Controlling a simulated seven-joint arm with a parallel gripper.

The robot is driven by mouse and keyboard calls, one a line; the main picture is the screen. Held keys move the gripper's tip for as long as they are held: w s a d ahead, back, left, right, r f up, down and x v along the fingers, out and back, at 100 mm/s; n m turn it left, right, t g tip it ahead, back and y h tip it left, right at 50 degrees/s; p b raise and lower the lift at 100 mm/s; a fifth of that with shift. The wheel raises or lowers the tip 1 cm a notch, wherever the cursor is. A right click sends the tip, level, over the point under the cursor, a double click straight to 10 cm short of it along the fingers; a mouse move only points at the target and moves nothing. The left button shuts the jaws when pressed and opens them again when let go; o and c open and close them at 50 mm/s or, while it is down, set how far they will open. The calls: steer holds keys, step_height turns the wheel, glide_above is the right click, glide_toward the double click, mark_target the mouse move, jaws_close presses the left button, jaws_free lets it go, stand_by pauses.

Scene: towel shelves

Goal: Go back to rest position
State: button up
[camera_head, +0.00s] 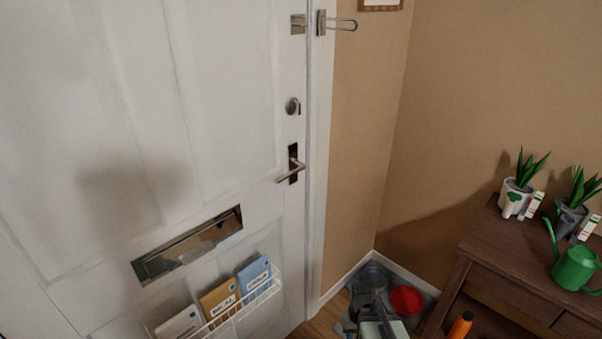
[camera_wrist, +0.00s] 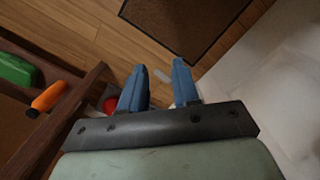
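My gripper (camera_wrist: 157,66) shows in the wrist view with two blue fingers. The fingers are apart, with a clear gap and nothing held between them. They point over the wooden floor. In the head view, grey and pale green parts that look like my arm end (camera_head: 380,327) show low at the bottom, between the door and the wooden table; the fingers cannot be made out there. The task names no object.
The white door (camera_head: 235,100) is at left, with a lever handle (camera_head: 291,165) and a mail rack (camera_head: 240,305). A wooden table (camera_head: 500,250) at right holds potted plants and a green watering can (camera_head: 575,268). A red round object (camera_head: 406,300) is near my arm end.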

steer(key=s+f+g, duration=0.3)
steer(key=s+f, duration=0.5)
steer(key=s, duration=0.5)
steer(key=s+f+g, duration=0.2)
steer(key=s+f, duration=0.6)
steer(key=s, duration=0.5)
steer(key=shift+s+f+g, duration=0.15)
steer(key=shift+g, duration=0.25)
